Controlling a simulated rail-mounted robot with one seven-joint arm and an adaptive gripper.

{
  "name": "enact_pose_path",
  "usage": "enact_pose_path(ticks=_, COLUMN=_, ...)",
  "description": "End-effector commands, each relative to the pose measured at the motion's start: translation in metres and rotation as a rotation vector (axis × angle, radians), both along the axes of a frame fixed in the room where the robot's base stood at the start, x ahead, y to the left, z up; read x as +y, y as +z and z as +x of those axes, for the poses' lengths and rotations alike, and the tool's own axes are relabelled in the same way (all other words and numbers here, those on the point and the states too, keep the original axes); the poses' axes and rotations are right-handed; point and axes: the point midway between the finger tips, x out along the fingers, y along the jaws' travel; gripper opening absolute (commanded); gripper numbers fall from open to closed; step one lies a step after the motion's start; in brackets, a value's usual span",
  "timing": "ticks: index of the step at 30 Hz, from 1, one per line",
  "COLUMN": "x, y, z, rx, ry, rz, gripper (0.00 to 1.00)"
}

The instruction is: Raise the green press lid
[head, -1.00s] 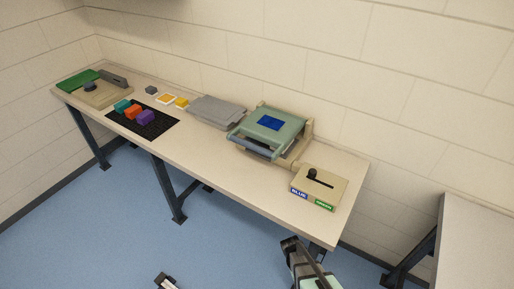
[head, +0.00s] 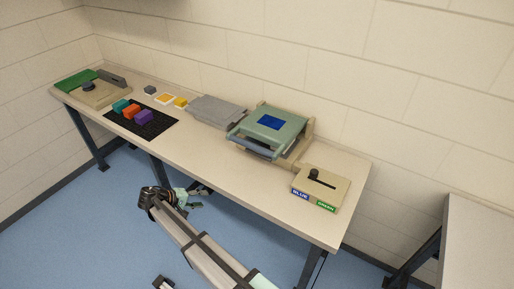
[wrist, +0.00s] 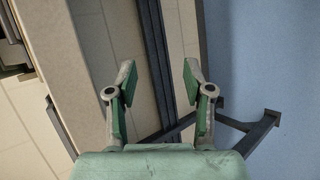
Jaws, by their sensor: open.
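A press (head: 270,127) with a pale green lid (head: 290,127) stands on the right half of the bench. A blue square (head: 269,121) is on the lid, which lies lowered over the beige base. A dark grey-blue handle bar (head: 250,147) runs along its front edge. My gripper (head: 196,199) is in front of the bench and below its top, left of the press and well apart from it. In the wrist view my gripper (wrist: 158,80) is open and empty, with the bench edge and a dark leg beyond its fingers. The press cannot be made out there.
A selector box (head: 320,190) labelled BLUE and GREEN, with a black lever, stands right of the press. A grey slab (head: 216,110) is left of it. Further left are coloured blocks on a black mat (head: 158,127) and a device with a dark green plate (head: 76,80).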

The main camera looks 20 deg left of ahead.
Motion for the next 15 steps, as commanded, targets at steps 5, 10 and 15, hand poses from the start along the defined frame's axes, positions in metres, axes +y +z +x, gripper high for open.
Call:
enact_pose_path(ticks=5, x=0.062, y=0.058, z=-0.022, rx=-0.108, ry=0.071, rz=-0.006, gripper=0.52)
enact_pose_path(ticks=10, x=0.042, y=0.129, z=-0.024, rx=-0.202, ry=0.099, rz=-0.054, gripper=0.52)
enact_pose_path(ticks=15, x=-0.015, y=0.196, z=-0.016, rx=-0.279, ry=0.099, rz=-0.131, gripper=0.52)
